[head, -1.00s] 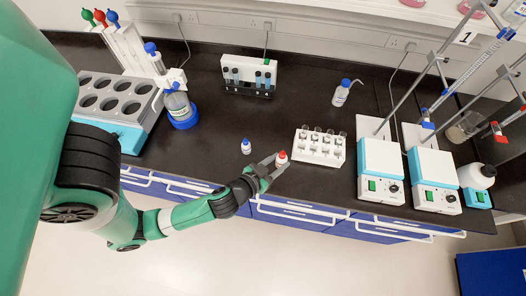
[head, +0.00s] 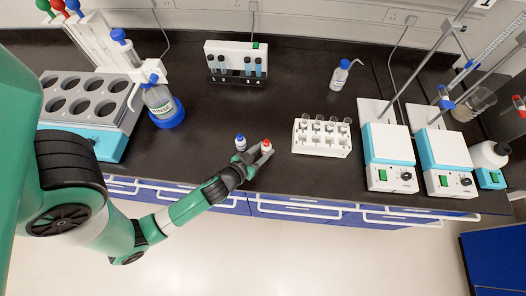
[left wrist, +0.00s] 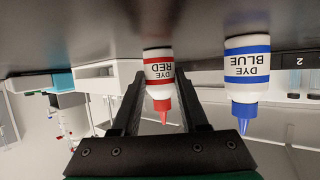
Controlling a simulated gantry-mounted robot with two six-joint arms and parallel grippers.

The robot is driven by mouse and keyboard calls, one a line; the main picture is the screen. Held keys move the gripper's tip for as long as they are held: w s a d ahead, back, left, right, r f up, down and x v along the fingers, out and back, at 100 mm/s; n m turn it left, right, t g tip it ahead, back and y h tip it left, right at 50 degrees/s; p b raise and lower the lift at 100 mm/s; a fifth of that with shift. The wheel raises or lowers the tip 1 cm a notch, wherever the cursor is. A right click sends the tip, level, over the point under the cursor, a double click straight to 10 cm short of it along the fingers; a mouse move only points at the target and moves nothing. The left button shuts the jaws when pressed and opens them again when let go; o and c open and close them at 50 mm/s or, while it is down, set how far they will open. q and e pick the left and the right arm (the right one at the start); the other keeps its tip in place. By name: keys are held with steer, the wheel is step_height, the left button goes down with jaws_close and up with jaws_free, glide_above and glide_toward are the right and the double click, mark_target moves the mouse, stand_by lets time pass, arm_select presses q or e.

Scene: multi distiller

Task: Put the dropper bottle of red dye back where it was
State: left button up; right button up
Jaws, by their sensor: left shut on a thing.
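The red dye dropper bottle (head: 266,147) is white with a red cap and stands upright between the fingers of my left gripper (head: 256,155), near the front edge of the bench. The left wrist view shows its label "DYE RED" on the bottle (left wrist: 159,78), with the black fingers of the gripper (left wrist: 160,95) shut on it from both sides. The blue dye dropper bottle (head: 240,142) stands just left of it, apart from it. It also shows in the left wrist view (left wrist: 247,70), outside the fingers. My right gripper is not in view.
A white tube rack (head: 321,140) with several tubes stands to the right. Stirrer plates (head: 387,150) stand at right.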

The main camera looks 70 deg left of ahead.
arm_select(q)
steer(key=shift+a, duration=0.1)
steer(key=o, duration=1)
steer(key=shift+r, duration=0.2)
steer(key=shift+s+d, duration=0.25)
steer(key=shift+d, duration=0.05)
steer(key=b+v, duration=0.1)
steer(key=v, duration=0.8)
steer(key=shift+d, duration=0.15)
steer(key=shift+s+d+r, duration=0.25)
steer(key=shift+s+d, duration=0.1)
steer(key=shift+s, duration=0.15)
steer(key=shift+s+r+p, duration=0.25)
steer(key=shift+s+p, duration=0.05)
steer(key=shift+s, duration=0.05)
